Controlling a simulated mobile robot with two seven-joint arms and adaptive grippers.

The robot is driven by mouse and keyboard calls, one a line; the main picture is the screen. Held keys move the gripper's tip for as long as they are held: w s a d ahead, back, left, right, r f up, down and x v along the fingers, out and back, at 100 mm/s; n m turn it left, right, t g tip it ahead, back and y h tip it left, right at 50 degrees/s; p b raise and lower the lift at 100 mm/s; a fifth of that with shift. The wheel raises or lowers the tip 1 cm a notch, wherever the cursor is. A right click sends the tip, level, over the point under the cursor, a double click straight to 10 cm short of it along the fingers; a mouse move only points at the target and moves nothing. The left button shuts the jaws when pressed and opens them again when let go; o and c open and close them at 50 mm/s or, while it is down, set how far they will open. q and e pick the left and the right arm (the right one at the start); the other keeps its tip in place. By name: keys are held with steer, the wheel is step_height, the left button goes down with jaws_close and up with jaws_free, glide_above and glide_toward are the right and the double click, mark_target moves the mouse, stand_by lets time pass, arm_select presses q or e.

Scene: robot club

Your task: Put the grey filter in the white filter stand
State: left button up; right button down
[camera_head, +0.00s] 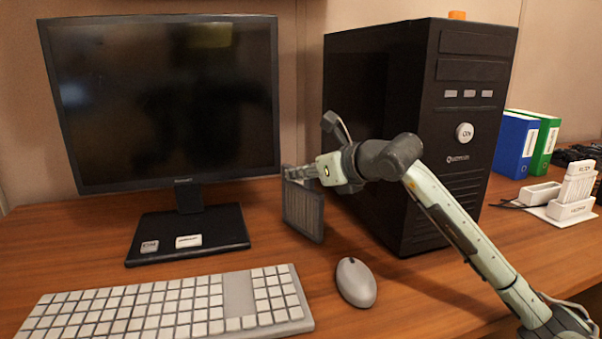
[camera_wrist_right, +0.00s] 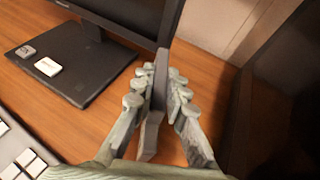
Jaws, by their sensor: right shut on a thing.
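The grey filter (camera_head: 303,212) is a thin ribbed panel, held upright between the monitor and the black computer tower. My right gripper (camera_head: 290,173) is shut on its upper part. In the right wrist view the filter (camera_wrist_right: 150,135) shows edge-on between the fingers (camera_wrist_right: 160,92). Whether its lower edge touches the desk is hard to tell. The white stand (camera_head: 571,210) is at the far right of the desk, beyond the tower, well apart from the filter. A white ribbed piece (camera_head: 579,184) stands upright in it. My left gripper is not in view.
The black tower (camera_head: 375,130) stands between the filter and the stand. The monitor (camera_head: 165,100) is at left, with a keyboard (camera_head: 165,305) and mouse (camera_head: 356,282) in front. A blue binder (camera_head: 515,145) and a green binder (camera_head: 546,145) stand behind the stand.

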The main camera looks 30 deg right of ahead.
steer(key=c, duration=1.5)
jaws_free()
steer(key=shift+c, duration=0.2)
